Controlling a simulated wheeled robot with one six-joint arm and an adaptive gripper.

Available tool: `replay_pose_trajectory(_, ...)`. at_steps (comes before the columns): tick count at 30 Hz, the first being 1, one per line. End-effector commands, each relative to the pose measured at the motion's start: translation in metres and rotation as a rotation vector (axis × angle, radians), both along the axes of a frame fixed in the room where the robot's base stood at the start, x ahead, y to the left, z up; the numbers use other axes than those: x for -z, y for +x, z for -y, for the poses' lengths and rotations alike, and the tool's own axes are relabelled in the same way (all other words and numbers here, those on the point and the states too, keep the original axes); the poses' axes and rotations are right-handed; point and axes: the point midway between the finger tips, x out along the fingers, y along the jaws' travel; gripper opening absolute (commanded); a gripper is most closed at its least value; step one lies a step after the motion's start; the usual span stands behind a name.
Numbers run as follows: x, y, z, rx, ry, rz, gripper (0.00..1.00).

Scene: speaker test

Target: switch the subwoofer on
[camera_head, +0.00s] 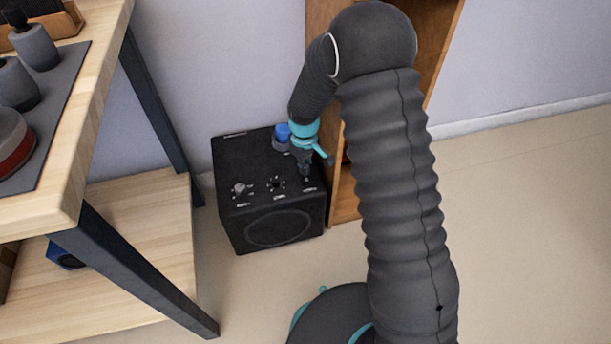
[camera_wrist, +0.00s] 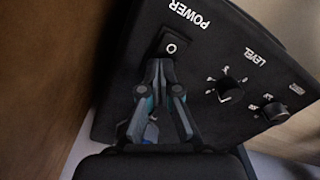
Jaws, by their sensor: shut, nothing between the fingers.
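The subwoofer (camera_head: 268,200) is a black box on the floor, with a round speaker on its front and knobs on its top. In the wrist view its top panel (camera_wrist: 210,60) shows a black rocker power switch (camera_wrist: 172,46) beside the word POWER, with a circle mark on it. My gripper (camera_head: 306,176) points down over the right part of the top. Its fingers are shut and empty. In the wrist view the fingertips (camera_wrist: 160,64) are at the near edge of the switch; I cannot tell whether they touch it.
A LEVEL knob (camera_wrist: 229,88) and another knob (camera_wrist: 274,110) sit beside the switch. A wooden cabinet (camera_head: 343,195) stands close on the right. A wooden table (camera_head: 85,130) with dark legs and a lower shelf (camera_head: 150,225) is on the left. Floor on the right is clear.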

Motion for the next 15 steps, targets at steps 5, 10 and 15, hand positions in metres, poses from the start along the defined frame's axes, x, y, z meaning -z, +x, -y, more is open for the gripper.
replay_pose_trajectory(5, 0.0031, -0.0002, 0.0001, 0.0, -0.001, -0.001, 0.0)
replay_pose_trajectory(10, 0.0028, -0.0003, 0.0001, 0.0, -0.001, -0.001, 0.0)
replay_pose_trajectory(15, -0.005, -0.0001, 0.0002, 0.0, 0.0, 0.0, 0.0)
